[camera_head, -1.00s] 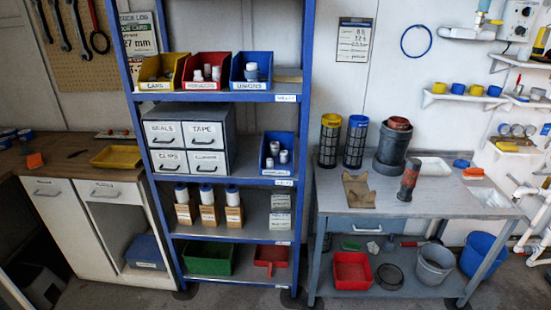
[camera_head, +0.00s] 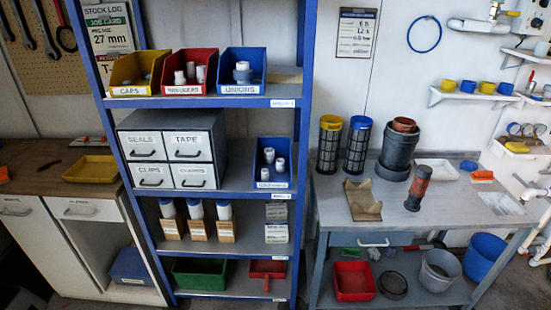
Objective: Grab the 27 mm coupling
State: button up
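I cannot single out a 27 mm coupling by its marking. White fittings stand in a lower blue bin (camera_head: 288,146) on the middle shelf; its label is too small to read. On the shelf above, a yellow bin marked CAPS (camera_head: 127,90), a red bin (camera_head: 184,89) that seems to read REDUCERS, and a blue bin marked UNIONS (camera_head: 241,88) stand side by side. White fittings (camera_head: 190,71) show in the red bin, and a white and grey fitting (camera_head: 242,70) shows in the UNIONS bin. A job card (camera_head: 109,33) reads 27 mm. My gripper is out of view.
The blue-framed shelf (camera_head: 225,102) also holds a drawer unit (camera_head: 168,123) and bottles in boxes. On the right, a grey workbench (camera_head: 330,205) carries mesh cylinders, a grey pot and a red-and-black cylinder (camera_head: 419,187). A counter (camera_head: 40,155) stands on the left. Little floor shows.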

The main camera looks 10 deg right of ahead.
aim_at(281, 166)
jog(key=z, duration=0.1)
jog(key=i, duration=1.25)
jog(key=u, duration=0.3)
